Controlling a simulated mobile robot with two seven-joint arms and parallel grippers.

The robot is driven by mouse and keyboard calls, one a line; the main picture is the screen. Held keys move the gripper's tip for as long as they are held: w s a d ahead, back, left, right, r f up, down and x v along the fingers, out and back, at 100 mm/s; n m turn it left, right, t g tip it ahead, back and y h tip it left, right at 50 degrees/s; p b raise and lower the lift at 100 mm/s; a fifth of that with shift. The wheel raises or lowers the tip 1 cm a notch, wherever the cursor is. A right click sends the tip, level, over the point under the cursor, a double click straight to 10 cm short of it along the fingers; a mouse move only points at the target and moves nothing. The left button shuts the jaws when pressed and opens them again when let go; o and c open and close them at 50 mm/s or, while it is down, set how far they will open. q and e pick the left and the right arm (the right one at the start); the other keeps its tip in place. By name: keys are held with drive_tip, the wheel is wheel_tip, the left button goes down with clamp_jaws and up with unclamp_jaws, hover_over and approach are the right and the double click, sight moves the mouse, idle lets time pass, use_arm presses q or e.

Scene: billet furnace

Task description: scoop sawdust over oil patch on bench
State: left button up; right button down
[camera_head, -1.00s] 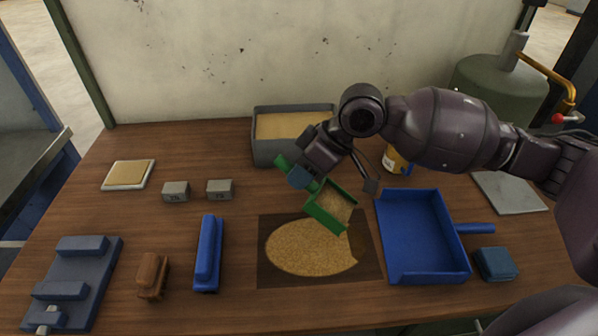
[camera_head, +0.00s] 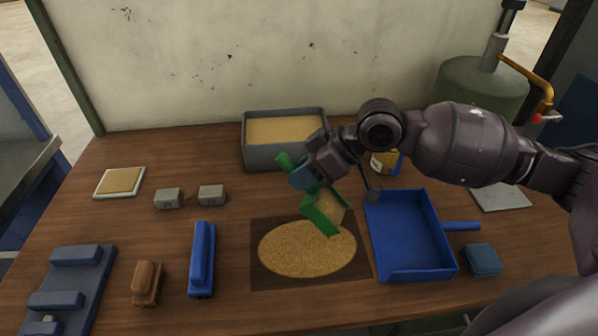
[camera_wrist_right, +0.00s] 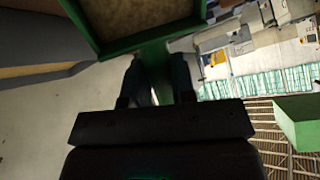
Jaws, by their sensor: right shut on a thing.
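My right gripper (camera_head: 306,176) is shut on the handle of a green scoop (camera_head: 318,212). The scoop is tilted above the far edge of the sawdust layer, with some sawdust showing inside it. In the right wrist view the green scoop (camera_wrist_right: 150,48) is held between the fingers. A tan oval of sawdust (camera_head: 306,250) lies on a dark square patch (camera_head: 262,280) on the bench and covers its middle; the dark corners show. A grey bin (camera_head: 284,158) of sawdust stands behind the scoop. My left gripper is out of view.
A blue dustpan (camera_head: 410,268) lies right of the patch, with a blue sponge-like block (camera_head: 482,260) beside it. A blue brush-like bar (camera_head: 202,260), a brown brush (camera_head: 147,284) and two grey blocks (camera_head: 211,195) lie left. A yellow can (camera_head: 384,162) stands behind the dustpan.

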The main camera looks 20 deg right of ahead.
drive_tip(key=shift+s+d+r, duration=0.15)
drive_tip(key=shift+s+r, duration=0.05)
drive_tip(key=shift+w+a, duration=0.1)
drive_tip(key=shift+a, duration=0.15)
drive_tip(key=shift+w+a+p, duration=0.25)
drive_tip(key=shift+a+p, duration=0.2)
drive_tip(key=shift+a, duration=0.65)
drive_tip(key=shift+a, duration=0.2)
drive_tip(key=shift+w+a+p, duration=0.2)
drive_tip(key=shift+a+p, duration=0.05)
drive_tip(key=shift+a, duration=0.35)
drive_tip(key=shift+w+a+p, duration=0.15)
drive_tip(key=shift+a+p, duration=0.05)
drive_tip(key=shift+a, duration=0.35)
drive_tip(key=shift+w+a, duration=0.1)
drive_tip(key=shift+a, duration=0.15)
